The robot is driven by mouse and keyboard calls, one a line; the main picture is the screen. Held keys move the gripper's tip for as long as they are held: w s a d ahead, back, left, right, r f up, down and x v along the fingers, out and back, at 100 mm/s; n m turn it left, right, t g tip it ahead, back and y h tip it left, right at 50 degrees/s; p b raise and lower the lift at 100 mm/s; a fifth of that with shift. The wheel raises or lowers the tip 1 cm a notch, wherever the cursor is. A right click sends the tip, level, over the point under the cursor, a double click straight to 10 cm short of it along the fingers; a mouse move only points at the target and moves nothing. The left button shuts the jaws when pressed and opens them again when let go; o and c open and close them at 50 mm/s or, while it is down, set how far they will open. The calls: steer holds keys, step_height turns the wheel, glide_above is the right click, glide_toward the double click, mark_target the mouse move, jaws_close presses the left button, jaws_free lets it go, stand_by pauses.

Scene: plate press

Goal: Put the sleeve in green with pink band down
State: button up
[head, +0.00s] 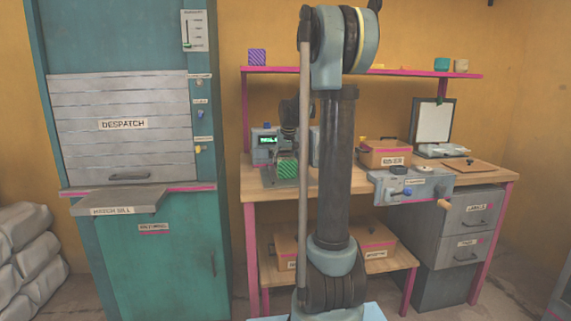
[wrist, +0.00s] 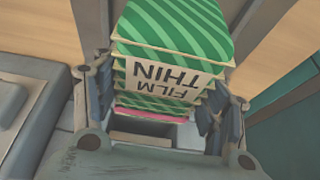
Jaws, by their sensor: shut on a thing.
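The green striped sleeve (wrist: 165,75) fills the middle of the wrist view, with an upside-down label reading THIN FILM and a pink band at its near end. My gripper (wrist: 157,97) is shut on it, one finger on each side. In the head view the sleeve (head: 287,169) shows as a small green block at the left part of the workbench, beside a grey device with a lit green display (head: 267,141).
A shelf (head: 340,70) above holds a purple striped block (head: 257,57) and cups. The DESPATCH shutter (head: 125,140) is down, above a hatch sill (head: 115,202).

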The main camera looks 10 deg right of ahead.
steer(key=o, duration=1.3)
steer(key=shift+o, duration=0.2)
steer(key=v, duration=1.2)
steer(key=shift+s, duration=0.15)
steer(key=s+f, duration=0.8)
steer(key=s, duration=0.5)
steer(key=s+f+g, duration=0.1)
steer(key=s+f, duration=0.8)
steer(key=s, duration=0.4)
steer(key=s+f+g, duration=0.1)
steer(key=s+f, duration=0.8)
steer(key=s, duration=0.4)
steer(key=shift+s, duration=0.25)
